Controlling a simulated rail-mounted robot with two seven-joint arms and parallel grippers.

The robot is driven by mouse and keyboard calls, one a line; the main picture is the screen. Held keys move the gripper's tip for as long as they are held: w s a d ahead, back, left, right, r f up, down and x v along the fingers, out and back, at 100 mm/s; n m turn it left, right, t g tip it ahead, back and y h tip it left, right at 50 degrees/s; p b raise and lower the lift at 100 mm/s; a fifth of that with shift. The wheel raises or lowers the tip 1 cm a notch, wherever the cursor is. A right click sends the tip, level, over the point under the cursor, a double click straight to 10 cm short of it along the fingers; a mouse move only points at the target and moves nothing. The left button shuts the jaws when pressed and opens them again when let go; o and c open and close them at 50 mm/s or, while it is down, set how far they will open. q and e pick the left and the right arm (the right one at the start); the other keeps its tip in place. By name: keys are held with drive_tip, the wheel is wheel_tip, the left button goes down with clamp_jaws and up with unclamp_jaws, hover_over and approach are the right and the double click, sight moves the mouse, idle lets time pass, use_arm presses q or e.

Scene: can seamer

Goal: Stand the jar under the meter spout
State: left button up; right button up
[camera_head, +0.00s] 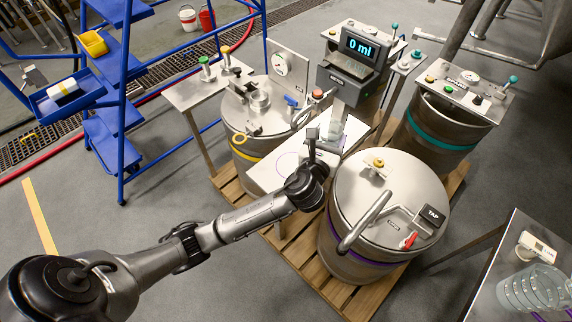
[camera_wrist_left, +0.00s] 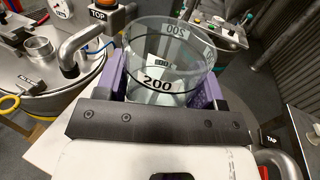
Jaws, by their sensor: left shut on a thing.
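My left gripper (camera_head: 322,143) is shut on a clear glass jar (camera_wrist_left: 165,60), which reads 200 on its side in the left wrist view. The purple fingers of the gripper (camera_wrist_left: 160,85) press on both sides of the jar. In the head view the jar is small and partly hidden by my gripper, just in front of the meter (camera_head: 355,75), whose display reads 0 ml. In the left wrist view a bent metal pipe (camera_wrist_left: 82,42) stands at the left of the jar's rim, beside it. I cannot tell whether the jar touches the white plate (camera_head: 268,180) below.
A steel drum with a TAP label (camera_head: 390,190) stands right of my left arm. Another drum (camera_head: 250,125) with fittings stands on the left. A third drum (camera_head: 440,120) is at the right. A table (camera_head: 510,255) with glassware is at the lower right.

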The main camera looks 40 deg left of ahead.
use_arm(q)
drive_tip(key=w+a+f+n+g+y+b, duration=0.25)
drive_tip(key=w+f, duration=0.35)
drive_tip(key=f, duration=0.3)
drive_tip(key=shift+m+t+y, duration=0.35)
drive_tip(key=shift+t, duration=0.1)
drive_tip(key=s+a+f+b, duration=0.1)
drive_tip(key=a+f+b, duration=0.1)
drive_tip(key=a+f, duration=0.1)
drive_tip(key=s+a+f+b, duration=0.2)
drive_tip(key=a+f, duration=0.2)
drive_tip(key=s+a+f+b, duration=0.1)
drive_tip(key=a+f+b, duration=0.1)
drive_tip(key=a+f, duration=0.1)
drive_tip(key=shift+s+a+f+b, duration=0.1)
drive_tip(key=shift+a+f+b, duration=0.05)
drive_tip(key=shift+f, duration=0.3)
drive_tip(key=shift+s+a+f+b, duration=0.1)
drive_tip(key=shift+f+b, duration=0.05)
drive_tip(key=shift+f, duration=0.25)
drive_tip(key=shift+w+f, duration=0.1)
drive_tip(key=o, duration=0.9)
drive_tip(key=shift+o, duration=0.7)
